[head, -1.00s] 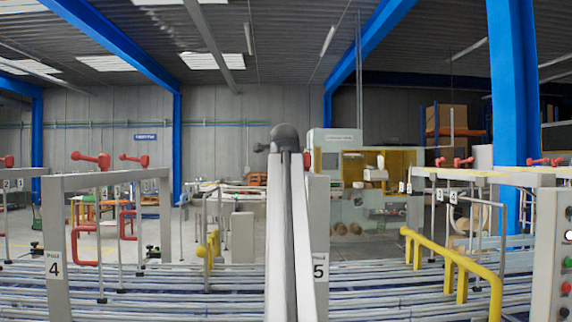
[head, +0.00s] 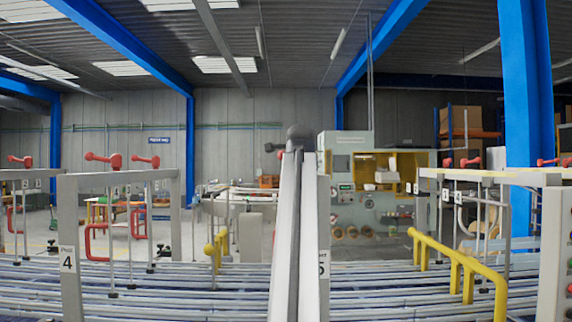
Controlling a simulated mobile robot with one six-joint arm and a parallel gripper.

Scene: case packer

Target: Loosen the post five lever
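Post five (head: 323,220) is a pale grey upright in the middle of the head view, just right of my raised arm. Its number label is partly covered by the arm. My arm rises from the bottom centre to a dark rounded joint.
Post four (head: 68,250) stands at the left, with red levers (head: 103,158) on its frame. Conveyor rails (head: 180,287) run across the front. A yellow guard rail (head: 455,262) is at the right. A grey control panel (head: 556,255) with buttons stands at the right edge.

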